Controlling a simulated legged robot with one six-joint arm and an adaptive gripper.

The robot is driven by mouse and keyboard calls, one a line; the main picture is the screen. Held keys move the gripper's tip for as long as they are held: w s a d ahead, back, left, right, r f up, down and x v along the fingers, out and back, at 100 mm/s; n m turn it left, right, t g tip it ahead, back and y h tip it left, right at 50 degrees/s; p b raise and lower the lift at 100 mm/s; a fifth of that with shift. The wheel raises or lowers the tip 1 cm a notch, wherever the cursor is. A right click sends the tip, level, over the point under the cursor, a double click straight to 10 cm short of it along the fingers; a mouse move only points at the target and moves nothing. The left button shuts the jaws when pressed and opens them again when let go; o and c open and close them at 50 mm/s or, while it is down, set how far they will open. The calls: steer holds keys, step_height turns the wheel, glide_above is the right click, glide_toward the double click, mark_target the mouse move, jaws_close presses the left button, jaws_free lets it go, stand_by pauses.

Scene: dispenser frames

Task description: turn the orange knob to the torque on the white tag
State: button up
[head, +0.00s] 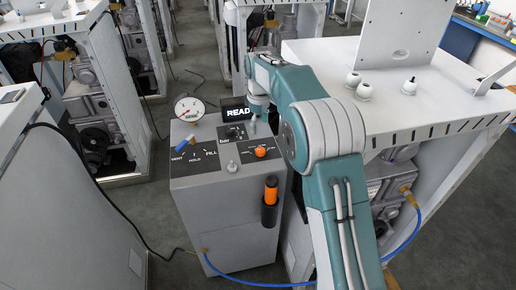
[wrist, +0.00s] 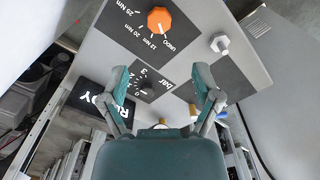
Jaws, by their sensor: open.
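The orange knob (head: 260,152) is on the right side of the grey cabinet's dark panel. In the wrist view the knob (wrist: 159,20) is at the top, with printed labels 25 Nm, 20 Nm, 12 Nm and UNDO around it. Its exact pointer setting is too small to read surely. My gripper (wrist: 162,76) is open and empty above the panel, its two fingers apart. The knob lies beyond the fingertips, not between them.
A white-topped bench (head: 400,93) stands close on the right.

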mark_target(260, 150)
step_height(260, 150, down, 10)
steer(key=shift+d+f, duration=0.2)
steer(key=shift+f, duration=0.1)
jaws_close()
